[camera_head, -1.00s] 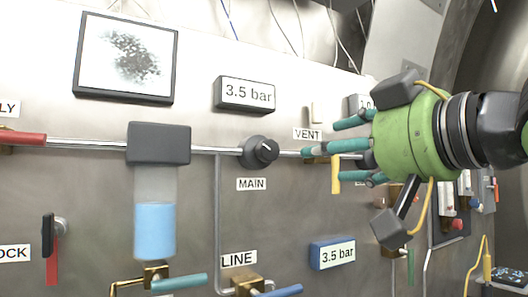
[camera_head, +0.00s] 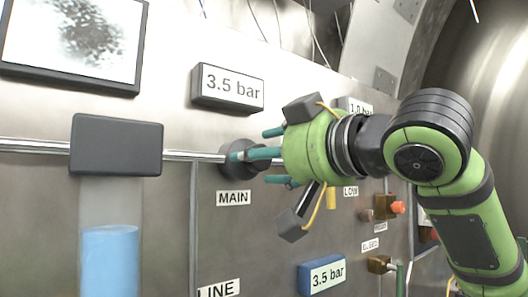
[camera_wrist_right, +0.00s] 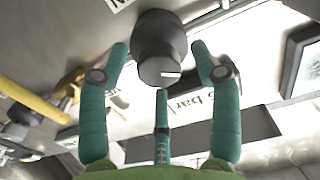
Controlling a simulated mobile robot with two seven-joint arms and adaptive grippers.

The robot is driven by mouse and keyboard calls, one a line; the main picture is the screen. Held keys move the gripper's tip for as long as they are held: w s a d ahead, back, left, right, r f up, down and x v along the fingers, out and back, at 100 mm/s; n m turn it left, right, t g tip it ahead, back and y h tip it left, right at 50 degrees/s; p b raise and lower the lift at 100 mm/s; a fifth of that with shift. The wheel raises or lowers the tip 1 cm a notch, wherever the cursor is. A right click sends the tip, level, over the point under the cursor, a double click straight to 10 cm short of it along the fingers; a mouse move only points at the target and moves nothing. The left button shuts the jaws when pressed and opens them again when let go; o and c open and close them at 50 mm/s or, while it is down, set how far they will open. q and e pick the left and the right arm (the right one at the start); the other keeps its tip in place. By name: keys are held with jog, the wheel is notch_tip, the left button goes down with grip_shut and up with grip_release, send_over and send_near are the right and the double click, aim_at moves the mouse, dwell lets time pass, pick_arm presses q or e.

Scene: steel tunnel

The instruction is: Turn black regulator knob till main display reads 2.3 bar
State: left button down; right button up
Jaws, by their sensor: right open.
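The black regulator knob (camera_head: 236,152) above the MAIN label (camera_head: 233,198) is partly hidden by my right gripper's fingers in the head view. In the right wrist view the knob (camera_wrist_right: 160,52) shows whole, with a white pointer mark on its face. My right gripper (camera_head: 262,160) has teal fingers and is open. In the right wrist view its fingers (camera_wrist_right: 162,85) stand around the knob, two at the sides and one below; I see no clear contact. The main display (camera_head: 228,87) above the knob reads 3.5 bar. My left gripper is not in view.
A blue-framed display (camera_head: 322,275) at the bottom also reads 3.5 bar. A steel pipe (camera_head: 35,146) runs along the wall to the knob. A dark block (camera_head: 117,145) with a blue-filled tube (camera_head: 110,262) stands left.

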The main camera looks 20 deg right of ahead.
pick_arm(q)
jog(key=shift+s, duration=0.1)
pick_arm(e)
jog(key=shift+w, duration=0.1)
jog(key=shift+r, duration=0.1)
jog(key=c, duration=1.1)
jog(key=shift+c, duration=0.2)
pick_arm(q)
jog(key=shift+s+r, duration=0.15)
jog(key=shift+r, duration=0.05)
pick_arm(e)
jog(key=shift+n, duration=0.3)
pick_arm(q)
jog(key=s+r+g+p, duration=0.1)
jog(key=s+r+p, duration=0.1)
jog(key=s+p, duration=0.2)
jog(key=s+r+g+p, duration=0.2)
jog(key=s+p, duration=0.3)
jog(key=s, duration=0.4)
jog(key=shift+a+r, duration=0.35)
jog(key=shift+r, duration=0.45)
pick_arm(e)
jog(key=n, duration=1.3)
